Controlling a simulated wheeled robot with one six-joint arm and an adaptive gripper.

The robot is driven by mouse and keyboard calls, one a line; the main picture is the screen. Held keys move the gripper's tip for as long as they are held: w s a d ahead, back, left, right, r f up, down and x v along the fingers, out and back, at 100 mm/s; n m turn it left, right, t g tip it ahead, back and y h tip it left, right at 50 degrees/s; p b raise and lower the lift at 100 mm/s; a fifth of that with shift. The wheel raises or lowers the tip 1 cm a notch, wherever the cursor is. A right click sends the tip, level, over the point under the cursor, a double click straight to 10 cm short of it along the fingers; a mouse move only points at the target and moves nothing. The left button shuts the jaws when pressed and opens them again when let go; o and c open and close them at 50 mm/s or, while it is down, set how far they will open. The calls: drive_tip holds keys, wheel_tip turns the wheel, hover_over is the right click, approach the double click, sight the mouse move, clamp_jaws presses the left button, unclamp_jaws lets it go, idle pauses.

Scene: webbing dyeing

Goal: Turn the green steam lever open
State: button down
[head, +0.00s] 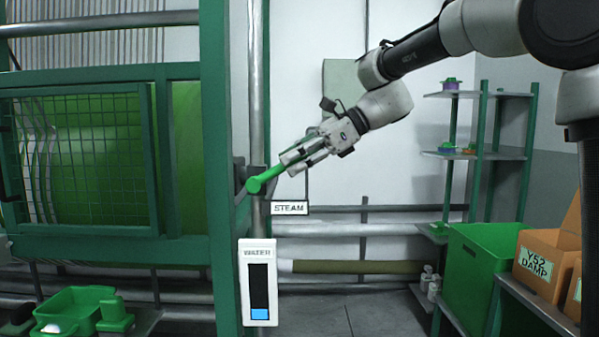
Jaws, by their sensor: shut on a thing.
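The green steam lever (265,182) is on the dark valve at the vertical pipe, right of the green machine frame. It slants up and to the right from its rounded end. A white sign reading STEAM (289,208) sits just below it. My gripper (291,163) comes in from the upper right and is shut on the lever's upper right part. The fingers hide that end of the lever.
A WATER gauge (258,283) with a low blue level hangs below the lever. The green machine frame (217,150) and mesh guard (82,165) stand left. Shelves (480,155), a green bin (478,262) and a box marked YS2 DAMP (537,262) stand right. Open floor lies between.

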drive_tip(key=a+r+h, duration=0.2)
drive_tip(key=shift+r+h, duration=0.15)
drive_tip(key=shift+h, duration=0.25)
drive_tip(key=shift+a+r+h, duration=0.45)
drive_tip(key=shift+a+h, duration=0.15)
drive_tip(key=shift+h, duration=0.2)
drive_tip(key=shift+w+a+r+h, duration=0.1)
drive_tip(key=shift+a+r+h, duration=0.3)
drive_tip(key=shift+a+h, duration=0.55)
drive_tip(key=shift+a+r+h, duration=0.35)
drive_tip(key=shift+a+h, duration=0.3)
drive_tip(key=shift+h, duration=0.5)
drive_tip(key=c, duration=1.3)
unclamp_jaws()
drive_tip(key=shift+c, duration=0.2)
drive_tip(key=v, duration=0.7)
drive_tip(key=shift+r, duration=0.25)
